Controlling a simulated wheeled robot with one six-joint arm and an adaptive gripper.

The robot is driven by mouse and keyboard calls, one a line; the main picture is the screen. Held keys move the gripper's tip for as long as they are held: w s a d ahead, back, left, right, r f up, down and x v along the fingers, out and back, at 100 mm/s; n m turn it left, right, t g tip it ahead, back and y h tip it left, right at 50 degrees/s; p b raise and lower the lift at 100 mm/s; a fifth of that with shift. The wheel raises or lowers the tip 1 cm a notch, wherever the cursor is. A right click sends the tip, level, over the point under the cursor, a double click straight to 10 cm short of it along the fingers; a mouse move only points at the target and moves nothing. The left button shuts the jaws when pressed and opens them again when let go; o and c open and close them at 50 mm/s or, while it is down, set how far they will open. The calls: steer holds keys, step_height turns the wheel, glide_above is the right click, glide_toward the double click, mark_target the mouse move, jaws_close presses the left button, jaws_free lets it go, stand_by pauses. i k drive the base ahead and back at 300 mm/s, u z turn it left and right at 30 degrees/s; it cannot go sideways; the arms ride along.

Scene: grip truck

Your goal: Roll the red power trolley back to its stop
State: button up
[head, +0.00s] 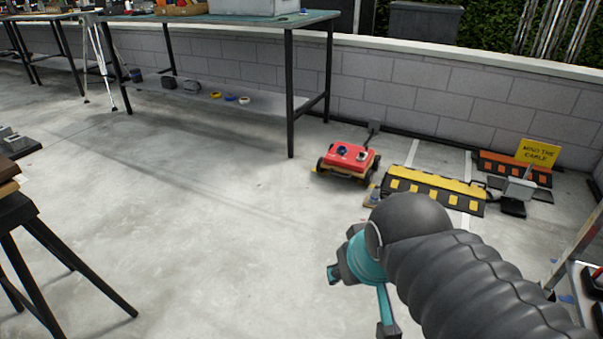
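The red power trolley (347,161) stands on the concrete floor near the far wall, in the head view. It is low, with dark wheels, a yellowish lower edge and two round sockets on its top, one blue. A thin dark handle or post rises behind it. My gripper (358,316) is in the lower middle, in front of the trolley and apart from it. Its teal and dark parts show, but the arm hides part of it, and I cannot tell how its fingers stand. I cannot make out for sure which thing is the stop.
A yellow and black cable ramp (435,187) lies right of the trolley. An orange ramp (512,167) and a yellow sign (538,152) are farther right. A green-topped table (225,18) stands behind left, and a dark trestle (40,215) at the left. The middle floor is clear.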

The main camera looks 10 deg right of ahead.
mark_target(352, 164)
steer(key=u, duration=0.15)
steer(key=i, duration=0.85)
steer(key=z, duration=0.5)
steer(key=i, duration=0.65)
steer(key=z, duration=0.35)
